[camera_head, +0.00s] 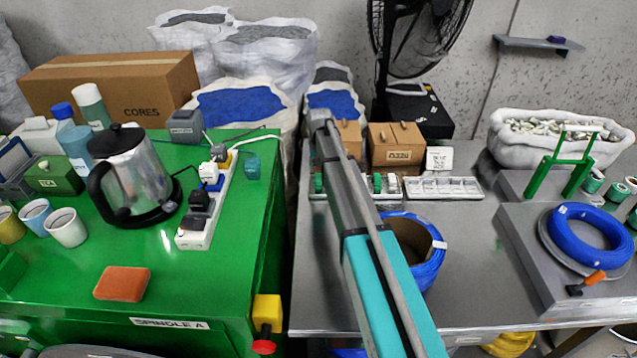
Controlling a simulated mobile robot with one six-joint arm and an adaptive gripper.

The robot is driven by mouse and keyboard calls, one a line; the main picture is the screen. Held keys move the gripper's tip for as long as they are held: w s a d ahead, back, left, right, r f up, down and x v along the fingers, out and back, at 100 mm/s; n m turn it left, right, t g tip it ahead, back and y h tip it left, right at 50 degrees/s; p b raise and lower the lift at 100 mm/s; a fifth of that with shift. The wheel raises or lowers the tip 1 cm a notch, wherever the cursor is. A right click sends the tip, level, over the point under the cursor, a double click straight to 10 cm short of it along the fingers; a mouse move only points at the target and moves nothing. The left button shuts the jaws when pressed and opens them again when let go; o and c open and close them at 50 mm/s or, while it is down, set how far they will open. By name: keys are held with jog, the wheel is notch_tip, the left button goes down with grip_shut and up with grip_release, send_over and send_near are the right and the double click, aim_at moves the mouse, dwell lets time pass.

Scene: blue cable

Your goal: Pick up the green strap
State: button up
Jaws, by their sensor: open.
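I cannot make out a green strap with certainty. Small green pieces (378,183) sit at a white rack on the grey table, beside my arm. Another small green piece (318,183) shows just left of my arm. Several green rolls (592,181) lie at the far right. My grey and teal arm reaches from the bottom edge up across the grey table and hides part of the rack and of a blue cable coil (428,262). No gripper fingers can be made out.
The green workbench (190,270) on the left holds a kettle (135,175), cups, a power strip (207,205) and an orange sponge (122,284). A gap separates it from the grey table (470,290). A second blue coil (585,235) lies at the right. Boxes and a fan stand behind.

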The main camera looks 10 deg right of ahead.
aim_at(319, 177)
jog(key=shift+a+f+b, duration=0.15)
jog(key=shift+f+b, duration=2)
jog(key=shift+f, duration=0.2)
jog(key=shift+c, duration=0.2)
jog(key=c, duration=0.5)
